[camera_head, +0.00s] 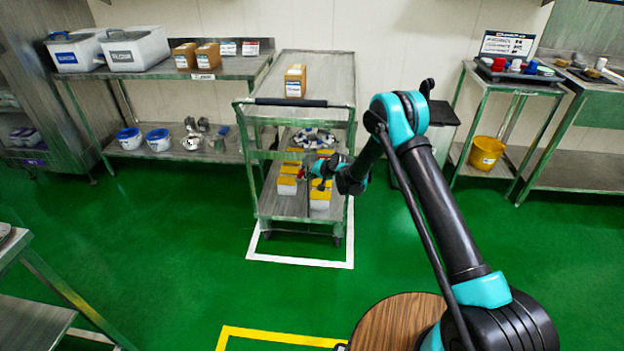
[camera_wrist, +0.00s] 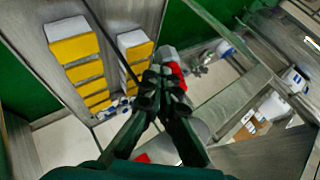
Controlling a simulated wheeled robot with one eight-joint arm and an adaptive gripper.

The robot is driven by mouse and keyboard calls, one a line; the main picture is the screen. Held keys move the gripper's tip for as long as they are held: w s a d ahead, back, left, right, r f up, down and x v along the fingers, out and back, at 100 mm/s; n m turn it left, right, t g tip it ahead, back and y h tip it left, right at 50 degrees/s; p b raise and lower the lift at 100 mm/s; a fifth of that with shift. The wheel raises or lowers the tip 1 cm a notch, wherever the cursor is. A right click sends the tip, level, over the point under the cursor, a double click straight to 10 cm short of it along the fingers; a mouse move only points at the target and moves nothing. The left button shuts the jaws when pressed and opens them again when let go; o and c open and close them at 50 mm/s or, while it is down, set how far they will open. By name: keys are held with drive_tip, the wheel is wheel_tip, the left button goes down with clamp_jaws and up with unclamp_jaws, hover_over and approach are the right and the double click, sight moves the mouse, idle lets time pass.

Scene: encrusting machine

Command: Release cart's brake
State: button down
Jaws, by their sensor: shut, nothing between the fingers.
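The grey metal cart (camera_head: 332,92) stands inside a white floor outline, with a black push bar (camera_head: 290,102) across its near top edge. My gripper (camera_head: 308,172) is at the cart's near side, below the top shelf and in front of the lower shelves. In the wrist view my gripper (camera_wrist: 160,80) has its fingertips together, with nothing seen between them. A red part (camera_wrist: 177,76) with a grey end shows just behind the fingertips; it may be the brake, but I cannot tell. Whether the fingers touch it is unclear.
Yellow-topped white boxes (camera_head: 287,186) stand on the cart's lower shelf, also in the wrist view (camera_wrist: 78,48). A brown carton (camera_head: 295,81) is on its top. A table with bins (camera_head: 135,48) stands left; a yellow bucket (camera_head: 486,153) is right. Green floor in front is clear.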

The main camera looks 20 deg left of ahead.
drive_tip(key=shift+s+a+r+y, duration=0.1)
drive_tip(key=shift+s+a+y, duration=0.15)
drive_tip(key=shift+a, duration=0.4)
drive_tip(key=shift+s+a+y, duration=0.1)
drive_tip(key=shift+a+y, duration=0.25)
drive_tip(key=shift+a, duration=0.25)
drive_tip(key=shift+s+a+r+m, duration=0.15)
drive_tip(key=shift+a+r+m, duration=0.2)
drive_tip(key=shift+a, duration=0.45)
drive_tip(key=shift+s+a+r, duration=0.1)
drive_tip(key=shift+a+r, duration=0.3)
drive_tip(key=shift+r, duration=0.05)
drive_tip(key=shift+a+r, duration=0.25)
drive_tip(key=shift+r, duration=0.05)
drive_tip(key=shift+s+a+r, duration=0.1)
drive_tip(key=shift+r, duration=0.1)
idle(0.5)
